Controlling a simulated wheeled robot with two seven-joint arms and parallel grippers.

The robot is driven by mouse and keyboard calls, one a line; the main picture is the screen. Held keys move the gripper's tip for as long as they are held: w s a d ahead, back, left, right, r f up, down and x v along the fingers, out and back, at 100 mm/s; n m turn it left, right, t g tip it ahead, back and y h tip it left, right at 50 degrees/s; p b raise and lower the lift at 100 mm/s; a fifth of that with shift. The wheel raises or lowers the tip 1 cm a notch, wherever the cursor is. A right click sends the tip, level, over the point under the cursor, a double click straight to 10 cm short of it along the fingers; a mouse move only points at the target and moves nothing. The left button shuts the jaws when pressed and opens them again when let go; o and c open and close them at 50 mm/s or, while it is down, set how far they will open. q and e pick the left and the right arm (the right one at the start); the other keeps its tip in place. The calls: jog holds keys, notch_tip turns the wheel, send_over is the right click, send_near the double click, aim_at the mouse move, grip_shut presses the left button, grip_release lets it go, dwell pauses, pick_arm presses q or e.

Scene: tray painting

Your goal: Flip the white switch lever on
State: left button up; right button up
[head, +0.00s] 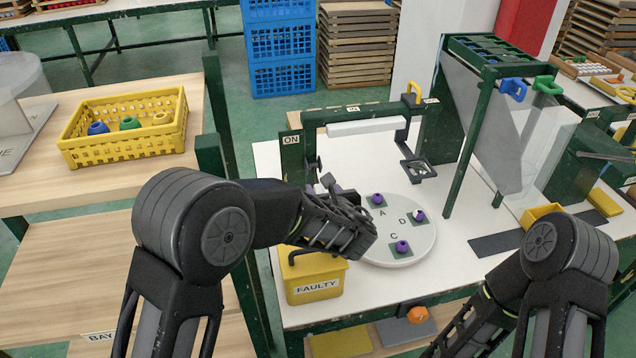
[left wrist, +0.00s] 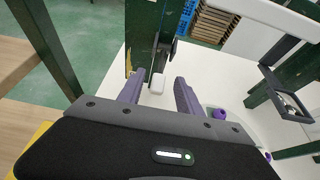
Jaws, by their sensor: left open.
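The white switch lever (left wrist: 157,83) shows in the left wrist view on a dark green post, with a black mount above it. My left gripper (left wrist: 160,92) is open. Its two purple fingers point at the post, and the lever appears between their tips, with no clear contact. In the head view the left gripper (head: 334,190) is beside the post under the ON sign (head: 291,140); my wrist hides much of the fingers, and the lever is mostly hidden there. My right arm comes in at the lower right, and its gripper is out of the picture.
A white round turntable (head: 425,245) with purple-knobbed pieces lies right of my left gripper. A yellow FAULTY box (head: 316,283) stands below it. A green frame (head: 378,112) with a white lamp bar rises behind. A yellow crate (head: 128,130) sits on the left bench.

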aim_at(318, 184)
pick_arm(q)
jog(key=x, duration=0.4)
jog(key=shift+w+f+p, duration=0.1)
jog(key=shift+w+p, duration=0.05)
jog(key=shift+p, duration=0.15)
jog(key=shift+c, duration=0.4)
grip_shut()
dwell(0.8)
